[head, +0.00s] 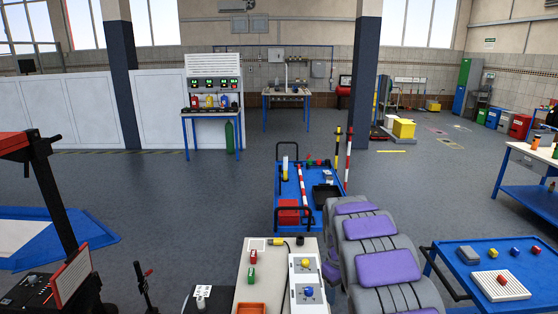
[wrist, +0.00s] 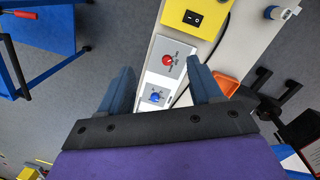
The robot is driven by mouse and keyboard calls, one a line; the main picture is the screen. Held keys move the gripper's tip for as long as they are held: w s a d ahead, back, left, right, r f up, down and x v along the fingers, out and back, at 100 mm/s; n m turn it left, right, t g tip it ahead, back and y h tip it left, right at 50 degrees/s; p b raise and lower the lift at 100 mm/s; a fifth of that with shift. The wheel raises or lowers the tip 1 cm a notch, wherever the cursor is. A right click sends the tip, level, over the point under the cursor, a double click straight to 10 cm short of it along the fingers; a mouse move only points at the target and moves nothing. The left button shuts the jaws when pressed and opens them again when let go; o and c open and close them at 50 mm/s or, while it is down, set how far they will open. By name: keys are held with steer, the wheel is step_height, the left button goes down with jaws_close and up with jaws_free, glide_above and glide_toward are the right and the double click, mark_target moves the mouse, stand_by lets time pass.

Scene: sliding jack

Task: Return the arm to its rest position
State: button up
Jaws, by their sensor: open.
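My gripper (wrist: 160,66) shows in the wrist view with its two blue-grey fingers spread wide and nothing between them. Below the fingers lies a pale bench (wrist: 188,58) with a panel carrying a red knob (wrist: 167,61) and a blue knob (wrist: 155,97). The fingers appear above the bench, apart from the panel; the exact height cannot be told. In the head view my grey and purple arm (head: 386,266) extends forward at lower centre right, beside the bench (head: 255,268). Its fingertips cannot be made out there.
A blue cart (head: 281,183) with striped posts stands ahead of the arm. A blue table (head: 465,270) is close on the right. On the bench are an orange tray (head: 251,308) and small blocks. A black-and-red machine (head: 70,284) stands left. Open floor (head: 200,200) lies between.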

steer(key=s+r+m, duration=0.2)
steer(key=s+r, duration=0.3)
steer(key=s, duration=0.5)
steer(key=s+r+m, duration=0.1)
steer(key=s+r, duration=0.4)
steer(key=s, duration=0.6)
steer(key=s+a+m, duration=0.1)
steer(key=s, duration=1)
steer(key=s+a+f+m+g+y+b, duration=0.1)
steer(key=s+a, duration=0.1)
steer(key=s, duration=0.9)
steer(key=shift+s+a+f+m, duration=0.3)
